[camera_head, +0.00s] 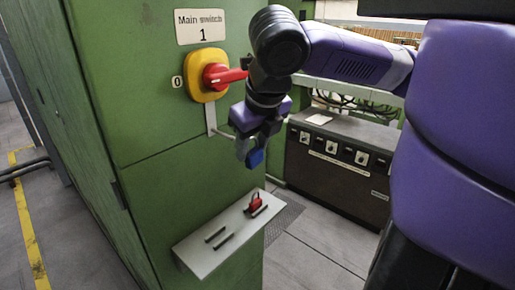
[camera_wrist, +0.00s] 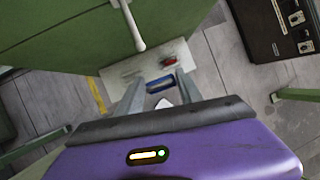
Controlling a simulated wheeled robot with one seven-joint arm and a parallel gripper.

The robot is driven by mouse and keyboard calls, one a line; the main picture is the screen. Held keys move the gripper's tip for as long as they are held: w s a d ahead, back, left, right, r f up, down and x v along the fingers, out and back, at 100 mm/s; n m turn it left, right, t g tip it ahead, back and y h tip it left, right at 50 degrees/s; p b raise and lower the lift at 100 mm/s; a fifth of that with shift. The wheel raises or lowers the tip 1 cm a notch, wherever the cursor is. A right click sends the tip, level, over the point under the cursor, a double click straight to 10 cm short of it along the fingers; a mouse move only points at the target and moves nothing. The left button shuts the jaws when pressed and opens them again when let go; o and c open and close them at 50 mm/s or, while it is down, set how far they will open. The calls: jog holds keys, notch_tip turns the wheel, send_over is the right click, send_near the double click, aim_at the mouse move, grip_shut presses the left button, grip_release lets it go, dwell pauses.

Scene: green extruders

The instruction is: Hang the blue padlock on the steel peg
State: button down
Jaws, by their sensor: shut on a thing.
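The blue padlock (camera_head: 256,157) hangs at the end of my gripper (camera_head: 246,146), in front of the green cabinet and above the shelf. In the wrist view the blue padlock (camera_wrist: 160,85) shows between the two fingers of my gripper (camera_wrist: 159,79), which is shut on it. How the fingers meet its shackle is too small to tell. The steel peg (camera_wrist: 128,22) sticks out from the green cabinet and ends in a rounded tip, apart from the padlock. In the head view the peg (camera_head: 224,134) comes off a narrow steel plate, just left of my gripper.
A grey shelf (camera_head: 204,255) below carries a red padlock (camera_head: 254,202) and dark bars (camera_head: 223,241). A yellow switch with a red handle (camera_head: 217,76) juts out above, close to my wrist. A dark control box (camera_head: 340,160) stands behind at right. The floor at left is open.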

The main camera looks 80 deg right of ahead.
aim_at(230, 137)
jog(key=shift+w+d+f+b, duration=0.1)
jog(key=shift+w+d+b, duration=0.2)
jog(key=shift+w+d, duration=0.45)
jog(key=shift+w+d+f+b, duration=0.1)
jog(key=shift+w+d+b, duration=0.25)
jog(key=shift+w, duration=0.7)
jog(key=shift+w+d+f+b, duration=0.1)
jog(key=shift+w+d+b, duration=0.2)
jog(key=shift+w+d, duration=0.45)
jog(key=shift+w+f+p, duration=0.1)
jog(key=shift+w+p, duration=0.2)
jog(key=shift+w, duration=0.25)
jog(key=shift+d, duration=0.1)
jog(key=c, duration=0.7)
grip_release()
jog(key=b+v, duration=0.1)
jog(key=v, duration=0.6)
jog(key=shift+s+a+r, duration=0.1)
jog(key=shift+a+r, duration=0.1)
jog(key=shift+r, duration=0.15)
